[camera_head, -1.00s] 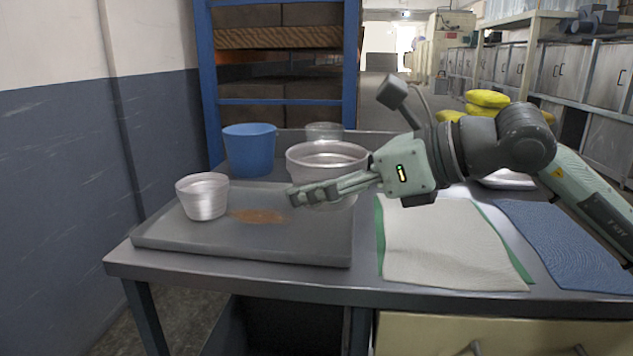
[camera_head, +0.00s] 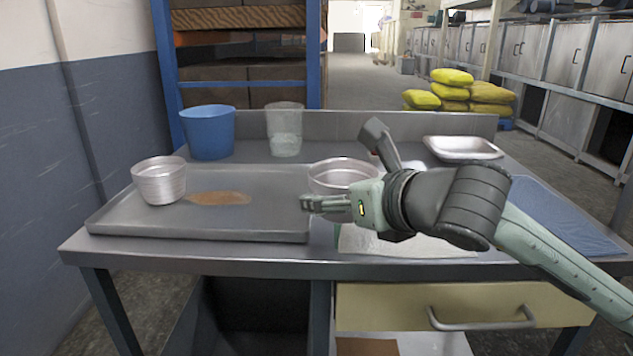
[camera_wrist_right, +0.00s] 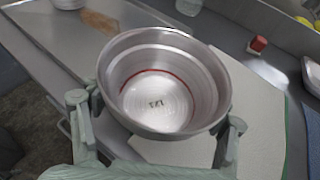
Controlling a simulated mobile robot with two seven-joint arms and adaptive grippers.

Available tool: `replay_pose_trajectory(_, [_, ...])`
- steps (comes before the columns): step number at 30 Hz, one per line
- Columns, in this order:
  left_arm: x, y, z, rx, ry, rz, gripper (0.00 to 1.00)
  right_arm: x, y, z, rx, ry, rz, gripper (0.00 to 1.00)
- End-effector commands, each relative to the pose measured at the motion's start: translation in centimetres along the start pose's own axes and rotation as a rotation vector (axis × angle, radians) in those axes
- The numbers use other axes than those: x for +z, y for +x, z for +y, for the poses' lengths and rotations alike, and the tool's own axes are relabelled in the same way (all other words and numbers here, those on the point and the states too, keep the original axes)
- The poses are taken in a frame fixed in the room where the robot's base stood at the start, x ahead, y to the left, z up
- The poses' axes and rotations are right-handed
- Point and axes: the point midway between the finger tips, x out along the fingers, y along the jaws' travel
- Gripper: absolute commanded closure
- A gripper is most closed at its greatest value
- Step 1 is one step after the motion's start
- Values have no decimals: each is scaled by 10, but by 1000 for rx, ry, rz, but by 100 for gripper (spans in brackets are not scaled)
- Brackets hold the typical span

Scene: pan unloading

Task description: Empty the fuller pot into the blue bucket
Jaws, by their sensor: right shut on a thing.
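My right gripper (camera_head: 314,203) is shut on the larger metal pot (camera_head: 343,165), its fingers on opposite sides. In the right wrist view, this pot (camera_wrist_right: 165,85) is upright, with a red line around its inner wall and dark digits on its bare floor; no contents show. It is over the area by the grey tray's right edge and the white cloth; its underside is hidden. A smaller ribbed metal pot (camera_head: 160,184) stands on the left of the tray (camera_head: 265,225); its contents cannot be made out. The blue bucket (camera_head: 208,135) stands behind the tray at back left. My left gripper is out of view.
A brown patch (camera_head: 218,198) lies on the tray. A clear container (camera_head: 285,135) stands right of the bucket. A white cloth (camera_head: 430,246), a blue cloth (camera_head: 560,215) and a shallow metal dish (camera_head: 462,148) occupy the right side. A small red block (camera_wrist_right: 257,45) shows in the wrist view.

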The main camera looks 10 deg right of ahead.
Motion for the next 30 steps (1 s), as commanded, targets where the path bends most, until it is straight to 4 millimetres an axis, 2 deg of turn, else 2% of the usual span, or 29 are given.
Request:
replay_pose_trajectory(7, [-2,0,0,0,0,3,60,-12,6,-16,-123,52,-1,61])
replay_pose_trajectory(13, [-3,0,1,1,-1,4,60,-11,8,-15,-151,51,-5,61])
replay_pose_trajectory(19, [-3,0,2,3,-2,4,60,-16,10,-23,-190,69,-4,61])
replay_pose_trajectory(21, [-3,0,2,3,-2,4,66,-18,10,-26,-203,76,-4,61])
replay_pose_trajectory(30, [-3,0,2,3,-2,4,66,-21,10,-32,-226,92,-2,61])
